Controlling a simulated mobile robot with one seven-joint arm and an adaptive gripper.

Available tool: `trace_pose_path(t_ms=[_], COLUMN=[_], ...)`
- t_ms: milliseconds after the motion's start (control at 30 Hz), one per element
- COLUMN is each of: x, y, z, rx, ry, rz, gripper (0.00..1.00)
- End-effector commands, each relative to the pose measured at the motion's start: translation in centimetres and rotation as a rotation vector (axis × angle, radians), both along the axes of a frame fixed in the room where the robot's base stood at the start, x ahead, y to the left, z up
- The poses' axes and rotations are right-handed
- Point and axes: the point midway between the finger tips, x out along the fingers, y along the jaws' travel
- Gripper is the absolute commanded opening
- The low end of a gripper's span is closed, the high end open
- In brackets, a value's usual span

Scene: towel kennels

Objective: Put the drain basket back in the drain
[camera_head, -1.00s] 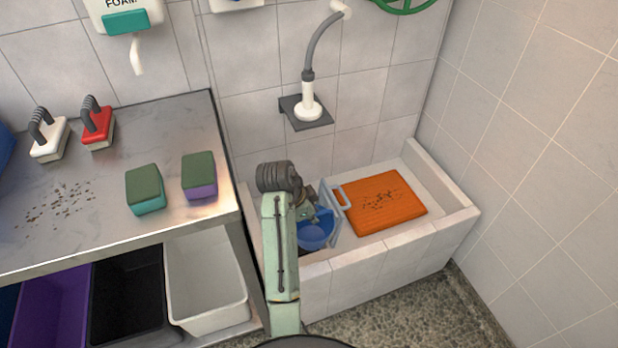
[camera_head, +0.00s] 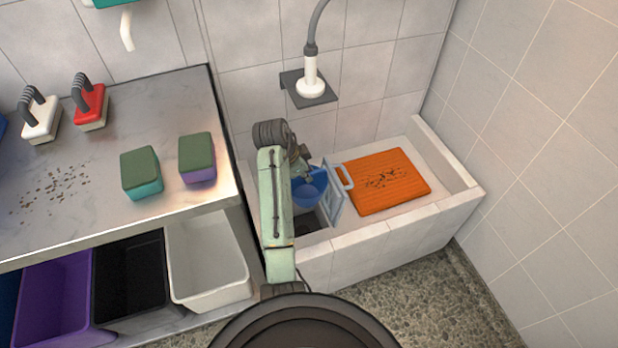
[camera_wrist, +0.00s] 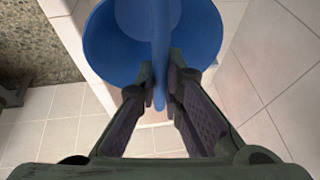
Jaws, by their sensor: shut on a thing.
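The blue drain basket (camera_head: 307,192) hangs over the left part of the tiled basin. In the wrist view it is a round blue bowl (camera_wrist: 108,45) with an upright fin-like grip in its middle. My gripper (camera_wrist: 161,80) is shut on this grip, with one finger on each side. In the head view my gripper (camera_head: 304,174) is partly hidden by my arm. The drain (camera_head: 306,223) is a dark square opening in the basin floor below the basket, partly hidden by my arm. A pale grey-blue hinged cover (camera_head: 333,197) stands open at its right side.
An orange ridged board (camera_head: 388,182) with dark crumbs lies in the basin, right of the cover. The basin's tiled front wall (camera_head: 375,247) rises in front. A steel table (camera_head: 100,190) with sponges and brushes stands left, over several bins. A shower head rests on a wall shelf (camera_head: 309,88).

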Motion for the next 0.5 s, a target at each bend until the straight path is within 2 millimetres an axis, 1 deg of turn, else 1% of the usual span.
trace_pose_path(t_ms=[100, 467, 500], x=[1.1, 4.3, 4.3], y=[0.4, 1.4, 1.4], z=[-0.4, -1.9, -2.6], rx=[0.0, 0.001, 0.0], ry=[-0.001, -0.001, 0.0], rz=[0.001, 0.001, 0.0], gripper=[0.0, 0.0, 0.0])
